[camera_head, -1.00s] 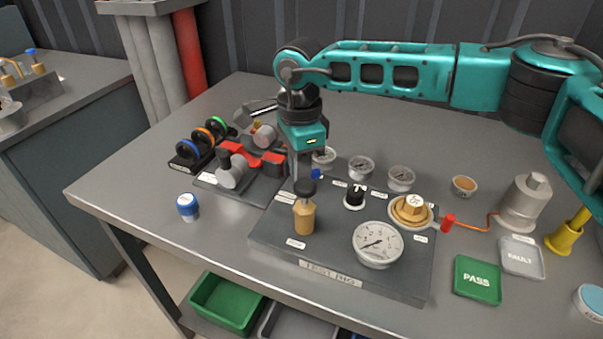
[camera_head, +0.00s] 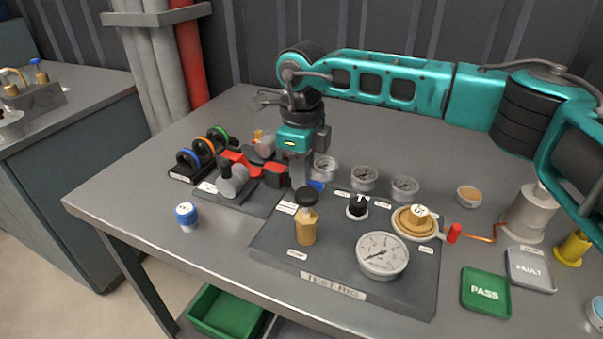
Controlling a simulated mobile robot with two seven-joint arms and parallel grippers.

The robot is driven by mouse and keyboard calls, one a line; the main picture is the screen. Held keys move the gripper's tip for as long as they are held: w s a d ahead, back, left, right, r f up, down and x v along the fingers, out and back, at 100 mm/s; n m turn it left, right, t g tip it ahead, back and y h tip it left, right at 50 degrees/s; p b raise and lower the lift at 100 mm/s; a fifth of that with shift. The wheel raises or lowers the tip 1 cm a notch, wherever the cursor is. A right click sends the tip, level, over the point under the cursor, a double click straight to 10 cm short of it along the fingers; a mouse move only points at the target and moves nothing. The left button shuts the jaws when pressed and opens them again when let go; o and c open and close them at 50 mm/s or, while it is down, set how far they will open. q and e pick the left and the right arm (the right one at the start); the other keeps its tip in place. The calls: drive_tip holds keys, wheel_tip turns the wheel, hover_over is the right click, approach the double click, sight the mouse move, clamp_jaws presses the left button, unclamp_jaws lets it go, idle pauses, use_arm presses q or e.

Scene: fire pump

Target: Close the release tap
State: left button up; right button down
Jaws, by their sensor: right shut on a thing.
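The grey test rig plate (camera_head: 345,292) lies on the bench with gauges, a brass pump and a black knob on it. My right gripper (camera_head: 302,182) points down at the rig's back left, behind the brass pump (camera_head: 306,228) with its black cap. It is shut on a small blue-handled tap (camera_head: 316,185), which looks like the release tap. The fingers and the pump cap hide most of the tap, so its exact angle cannot be told. My left gripper is out of view.
A red-clamped device (camera_head: 233,180) stands close left of my gripper. PASS (camera_head: 486,291) and FAULT (camera_head: 530,270) trays lie at right. Open bench lies behind.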

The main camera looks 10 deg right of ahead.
drive_tip(key=shift+w, duration=0.1)
idle(0.5)
drive_tip(key=c, duration=1.1)
unclamp_jaws()
drive_tip(key=shift+c, duration=0.2)
drive_tip(key=shift+r, duration=0.15)
wheel_tip(320, 180, up, 13)
drive_tip(key=shift+f, duration=0.2)
